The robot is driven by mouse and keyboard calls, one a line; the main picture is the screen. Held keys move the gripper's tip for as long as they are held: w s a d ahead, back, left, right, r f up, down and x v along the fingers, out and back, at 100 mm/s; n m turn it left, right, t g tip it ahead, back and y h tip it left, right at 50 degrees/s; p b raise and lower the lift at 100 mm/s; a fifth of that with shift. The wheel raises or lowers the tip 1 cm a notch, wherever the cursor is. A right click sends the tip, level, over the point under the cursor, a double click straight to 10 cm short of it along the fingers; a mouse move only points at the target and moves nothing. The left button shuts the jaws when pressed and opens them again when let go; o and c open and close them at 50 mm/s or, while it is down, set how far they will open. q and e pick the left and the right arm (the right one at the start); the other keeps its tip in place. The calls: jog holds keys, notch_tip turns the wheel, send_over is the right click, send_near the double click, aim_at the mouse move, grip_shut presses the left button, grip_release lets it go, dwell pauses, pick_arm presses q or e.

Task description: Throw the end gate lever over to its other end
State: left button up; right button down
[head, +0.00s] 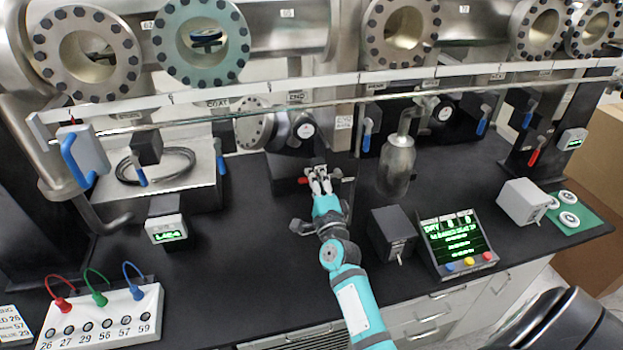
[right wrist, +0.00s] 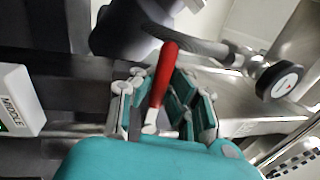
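The END sign (head: 296,97) marks a gate on the steel pipework behind the black bench. A red-handled lever stands in front of it; in the head view only bits of red (head: 335,180) show beside my right gripper (head: 318,176). In the right wrist view the red lever (right wrist: 166,68) rises from a pale metal stem between the two fingers of my right gripper (right wrist: 163,92). The fingers are apart on either side of the lever, with a dark gap showing; firm contact is not visible. My left gripper is not in view.
A dark switch box (head: 391,232) and a display console (head: 456,243) stand right of my forearm. A readout (head: 166,228) is at left. A MIDDLE-labelled box (right wrist: 16,103) shows in the wrist view.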

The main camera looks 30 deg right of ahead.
jog(key=shift+f+m, duration=0.15)
jog(key=shift+m, duration=0.25)
jog(key=c, duration=1.3)
grip_release()
jog(key=shift+s+r, duration=0.35)
jog(key=shift+r, duration=0.05)
jog(key=shift+w+f, duration=0.1)
jog(key=shift+w, duration=0.05)
jog(key=v, duration=1.2)
